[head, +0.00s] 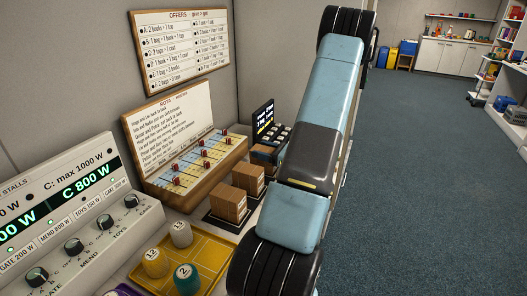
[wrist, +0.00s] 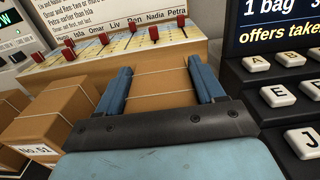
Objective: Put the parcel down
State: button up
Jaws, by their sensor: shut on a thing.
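In the wrist view a brown cardboard parcel (wrist: 165,84) with a pale string sits between the two blue fingers of my gripper (wrist: 162,88). The fingers are shut on its left and right sides. The parcel's lower part is hidden by my gripper's dark palm, so I cannot tell whether it touches a surface. In the head view my arm crosses the middle and hides most of the gripper area. A bit of brown and blue shows beside the arm, below the keypad.
Other brown parcels stand left of my gripper, one labelled No. 51 (wrist: 42,122); two show in the head view (head: 228,205) on dark bases. A pegged rota board (head: 190,160) stands behind. A keypad terminal (wrist: 275,75) is close on the right. A yellow tray (head: 205,258) holds numbered cylinders.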

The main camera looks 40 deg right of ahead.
jog(key=o, duration=1.1)
